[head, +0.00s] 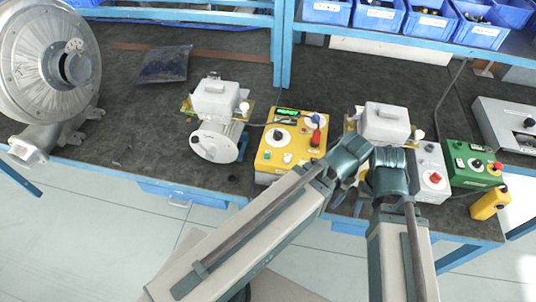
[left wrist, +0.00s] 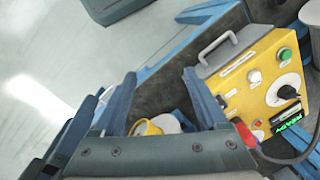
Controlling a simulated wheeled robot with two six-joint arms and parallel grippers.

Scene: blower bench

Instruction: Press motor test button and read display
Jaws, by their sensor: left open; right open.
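The yellow test box (head: 290,140) stands near the front of the bench. Its green-lit display (head: 288,112) is at the top; the characters are too small to read surely. In the left wrist view the yellow box (left wrist: 235,82) lies at right, with a green button (left wrist: 285,54), a white button (left wrist: 253,77), a dial knob (left wrist: 286,91) and the lit display (left wrist: 290,127). My left gripper (left wrist: 158,85) is open, beside the box, touching no button. My right gripper (head: 388,158) is open, right of the box; its fingertips are hard to make out.
A motor (head: 217,142) with a white top stands left of the box, a similar unit (head: 384,122) right of it. A green box (head: 473,163) is farther right. A large blower (head: 48,60) stands at left. Blue bins (head: 425,22) sit on the shelf behind.

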